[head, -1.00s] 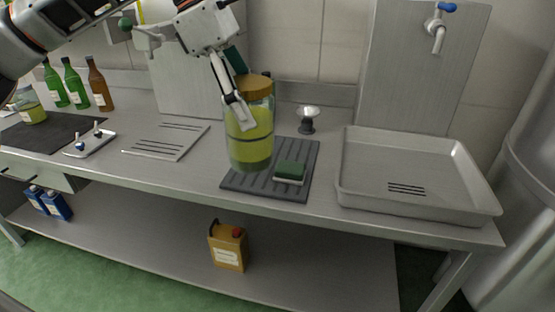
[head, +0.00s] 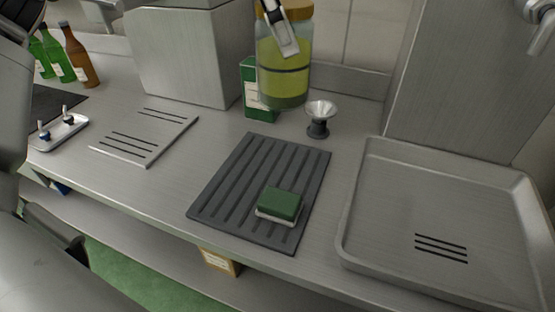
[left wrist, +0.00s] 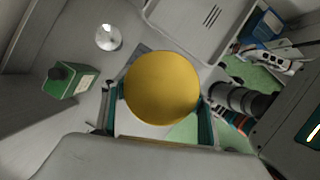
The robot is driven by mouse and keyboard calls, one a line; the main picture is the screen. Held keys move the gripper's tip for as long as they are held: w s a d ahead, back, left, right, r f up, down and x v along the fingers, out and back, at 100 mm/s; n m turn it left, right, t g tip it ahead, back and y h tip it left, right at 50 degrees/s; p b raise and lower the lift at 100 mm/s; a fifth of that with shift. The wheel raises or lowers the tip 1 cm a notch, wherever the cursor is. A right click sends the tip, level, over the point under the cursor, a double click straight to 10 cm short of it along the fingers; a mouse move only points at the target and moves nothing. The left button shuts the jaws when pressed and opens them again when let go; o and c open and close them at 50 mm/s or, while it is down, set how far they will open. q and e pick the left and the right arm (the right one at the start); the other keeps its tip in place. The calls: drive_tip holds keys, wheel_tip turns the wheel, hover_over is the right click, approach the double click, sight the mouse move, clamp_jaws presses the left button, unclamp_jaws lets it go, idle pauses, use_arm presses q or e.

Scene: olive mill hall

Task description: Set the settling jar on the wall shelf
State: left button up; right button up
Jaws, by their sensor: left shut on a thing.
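The settling jar (head: 284,85) is clear glass with yellow-green liquid, a dark band and a tan lid. It hangs upright above the back of the counter, in front of a green container. My left gripper (head: 283,32) is shut on the jar near its top; one pale finger shows against the glass. In the left wrist view the round lid (left wrist: 162,88) sits between the two fingers and hides the jar's body. The wall shelf is not seen in these frames. My right gripper is not in view.
The ribbed dark mat (head: 222,198) carries a green sponge (head: 280,204). A small metal funnel-like piece (head: 319,118) stands behind it. The green container (head: 252,75) is behind the jar. A shallow sink tray (head: 450,195) lies right, bottles (head: 80,58) left. A steel box (head: 190,55) stands at the back.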

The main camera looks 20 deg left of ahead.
sight(284, 72)
use_arm(q)
drive_tip(key=f, duration=0.3)
drive_tip(key=f+b, duration=0.1)
drive_tip(key=f, duration=0.3)
drive_tip(key=shift+w+f+b, duration=0.2)
drive_tip(key=shift+f+b, duration=0.05)
drive_tip(key=shift+b, duration=0.05)
wheel_tip(284, 72, down, 12)
drive_tip(key=b, duration=0.1)
drive_tip(key=shift+b, duration=0.35)
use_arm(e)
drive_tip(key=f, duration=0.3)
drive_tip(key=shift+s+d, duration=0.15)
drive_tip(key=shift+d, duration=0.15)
use_arm(q)
drive_tip(key=shift+f, duration=0.25)
drive_tip(key=o, duration=2.1)
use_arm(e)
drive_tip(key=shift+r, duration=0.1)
